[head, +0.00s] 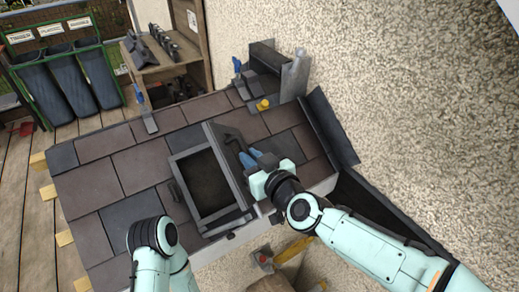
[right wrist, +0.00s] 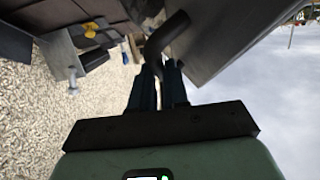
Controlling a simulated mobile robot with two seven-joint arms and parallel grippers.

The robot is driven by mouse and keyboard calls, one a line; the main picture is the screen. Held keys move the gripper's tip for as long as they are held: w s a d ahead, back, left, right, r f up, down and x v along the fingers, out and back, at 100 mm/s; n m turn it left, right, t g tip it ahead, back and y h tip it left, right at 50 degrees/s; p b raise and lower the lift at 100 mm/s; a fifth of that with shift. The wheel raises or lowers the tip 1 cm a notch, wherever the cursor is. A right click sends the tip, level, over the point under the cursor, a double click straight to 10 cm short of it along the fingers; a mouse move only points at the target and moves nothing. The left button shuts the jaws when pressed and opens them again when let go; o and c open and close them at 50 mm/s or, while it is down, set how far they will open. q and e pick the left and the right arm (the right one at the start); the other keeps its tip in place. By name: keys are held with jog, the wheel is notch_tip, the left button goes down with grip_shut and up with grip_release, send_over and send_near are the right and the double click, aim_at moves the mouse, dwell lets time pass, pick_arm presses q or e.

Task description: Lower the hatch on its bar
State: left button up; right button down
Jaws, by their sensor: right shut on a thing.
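The hatch (head: 176,156) is set in the tiled roof, with a grey frame around a dark opening. Its lid (head: 217,147) stands raised along the right side of the opening; its flat grey face also shows in the right wrist view (right wrist: 232,35). A dark bent bar (head: 233,143) sits on the lid's outer side. My right gripper (head: 250,158) is shut on this bar, which runs between the blue fingers in the right wrist view (right wrist: 166,38). My left arm shows at the lower left of the head view, but its gripper is out of view.
Roof tiles (head: 104,187) surround the hatch. A yellow-knobbed fitting (head: 263,104) and grey sheet metal (head: 295,75) stand above it. A rough wall (head: 430,110) rises at the right. A wooden shelf (head: 160,62) and green-framed bins (head: 72,80) stand at the upper left.

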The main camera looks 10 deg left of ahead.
aim_at(234, 170)
jog(key=shift+s+a+f+p, duration=0.1)
jog(key=shift+s+a+p, duration=0.25)
jog(key=shift+a, duration=0.15)
jog(key=shift+s+a+f+p, duration=0.25)
jog(key=shift+s+a+p, duration=0.15)
jog(key=shift+a, duration=0.2)
jog(key=shift+s+a+f+p, duration=0.2)
jog(key=shift+a+f+p, duration=0.1)
jog(key=shift+a, duration=0.15)
jog(key=shift+s+a+f+p, duration=0.15)
jog(key=shift+s+a+f, duration=0.1)
jog(key=shift+a, duration=0.15)
jog(key=c, duration=1.1)
grip_release()
jog(key=shift+d, duration=0.1)
